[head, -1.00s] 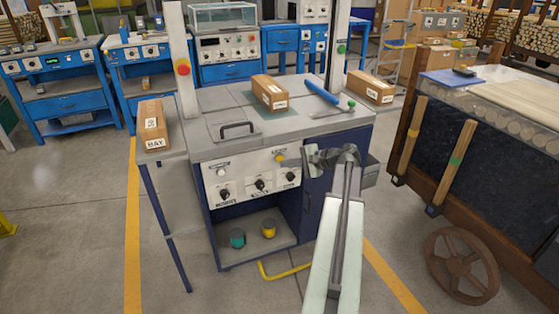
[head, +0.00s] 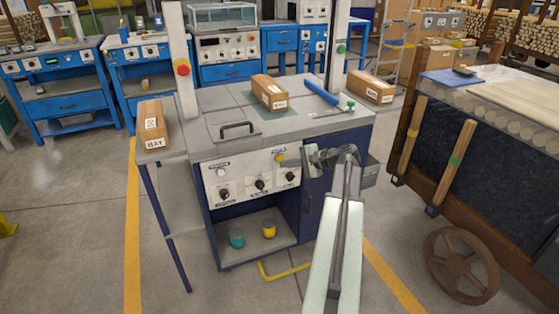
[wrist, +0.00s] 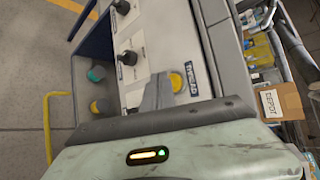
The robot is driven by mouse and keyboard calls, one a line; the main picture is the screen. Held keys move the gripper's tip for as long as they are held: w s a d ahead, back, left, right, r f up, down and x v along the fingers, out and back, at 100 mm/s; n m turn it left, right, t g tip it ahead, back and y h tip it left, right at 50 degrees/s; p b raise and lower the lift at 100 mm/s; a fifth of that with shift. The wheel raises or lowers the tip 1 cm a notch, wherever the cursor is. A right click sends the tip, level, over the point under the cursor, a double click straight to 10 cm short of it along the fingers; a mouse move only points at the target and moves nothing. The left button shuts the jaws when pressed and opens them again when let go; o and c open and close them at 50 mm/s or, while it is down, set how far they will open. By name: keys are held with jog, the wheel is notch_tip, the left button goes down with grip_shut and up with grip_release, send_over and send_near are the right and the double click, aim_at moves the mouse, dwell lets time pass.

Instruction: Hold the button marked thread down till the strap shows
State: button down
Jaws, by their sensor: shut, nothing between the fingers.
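The strapping machine (head: 330,128) stands in front of me, with a pale control panel on its front. The yellow button (head: 279,157) is at the panel's upper right. In the wrist view the yellow button (wrist: 175,82) sits beside a blue label that I read as thread. My gripper (head: 310,154) is shut and empty, just right of the button in the head view. In the wrist view my gripper's tip (wrist: 160,92) lies close against the button; I cannot tell whether it touches or presses it. A cardboard box (head: 270,90) lies on the machine top, with no strap visible around it.
A white button (head: 221,172) and several black knobs share the panel. A side shelf (head: 178,152) holds another box (head: 151,122). A blue roll (head: 321,92) lies on the machine top. A wheeled wooden cart (head: 480,150) stands at right. Floor at left is clear.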

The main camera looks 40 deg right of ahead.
jog(key=shift+w, duration=0.1)
dwell(0.6)
jog(key=shift+w+d, duration=0.15)
jog(key=shift+w, duration=0.1)
jog(key=shift+w+d, duration=0.15)
jog(key=shift+w, duration=0.2)
dwell(0.5)
dwell(1.2)
jog(key=shift+s+a, duration=0.3)
jog(key=shift+s, duration=0.45)
jog(key=s, duration=0.1)
jog(key=s+a, duration=0.1)
jog(key=s, duration=0.2)
jog(key=shift+s+a, duration=0.3)
jog(key=shift+a, duration=0.1)
